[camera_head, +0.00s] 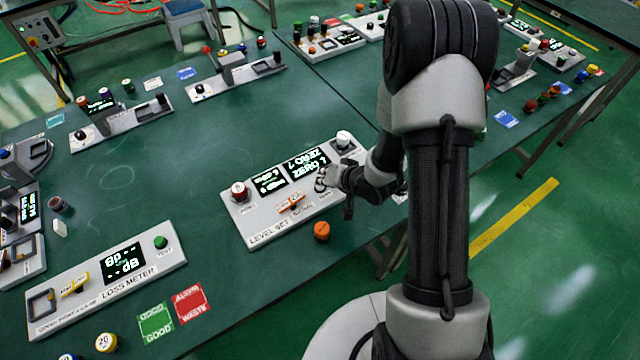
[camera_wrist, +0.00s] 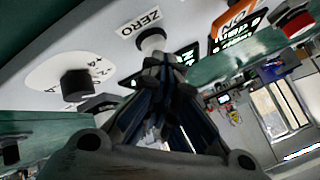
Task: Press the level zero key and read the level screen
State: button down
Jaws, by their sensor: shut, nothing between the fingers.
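The level set panel (camera_head: 262,226) is a pale box on the green bench. Its right-hand dark screen (camera_head: 307,163) shows large white text that includes "ZERO"; the rest is hard to read. The left screen (camera_head: 269,181) has smaller text, also hard to read. In the wrist view, the white key (camera_wrist: 152,40) stands beside a "ZERO" label (camera_wrist: 140,22). My gripper (camera_wrist: 154,66) is shut and empty, its tips at this key; I cannot tell whether they touch or press it. In the head view, my gripper (camera_head: 326,178) is over the panel's right part.
A red button (camera_head: 240,190) and an orange switch (camera_head: 291,204) are on the panel. A black knob (camera_wrist: 76,85) is near the key. An orange cylinder (camera_head: 321,231) stands in front.

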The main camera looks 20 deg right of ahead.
jog(key=shift+f, duration=0.15)
dwell(0.3)
jog(key=shift+r+p, duration=0.85)
jog(key=shift+r, duration=0.15)
notch_tip(320, 180, up, 5)
jog(key=p, duration=0.4)
dwell(0.5)
